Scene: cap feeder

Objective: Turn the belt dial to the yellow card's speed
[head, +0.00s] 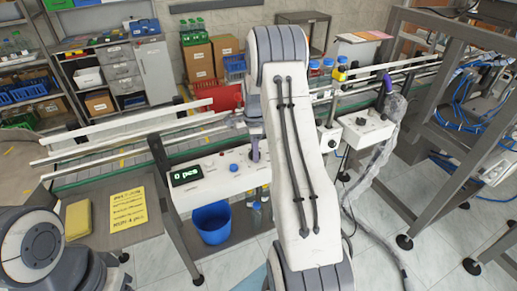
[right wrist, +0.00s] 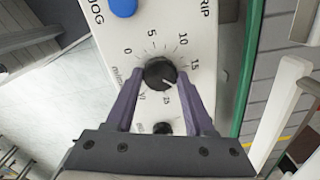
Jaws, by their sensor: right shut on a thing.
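The belt dial (right wrist: 158,72) is a black round knob on a white panel, with numbers 0, 5, 10, 15 and higher around it. A pale pointer mark on it faces the lower right, past the 15; its exact reading is hard to tell. My right gripper (right wrist: 161,78) has its purple fingers on both sides of the knob and is shut on it. In the head view this gripper (head: 255,150) is at the white control box (head: 212,178), mostly behind my arm. The yellow card (head: 127,209) lies left of the box; its print is too small to read. My left gripper is out of view.
A green display (head: 186,175) on the box reads "0 pcs". A blue button (right wrist: 123,7) sits near the dial. A blue bucket (head: 211,222) stands under the box. A yellow block (head: 78,219) lies beside the card. The conveyor (head: 130,150) runs behind.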

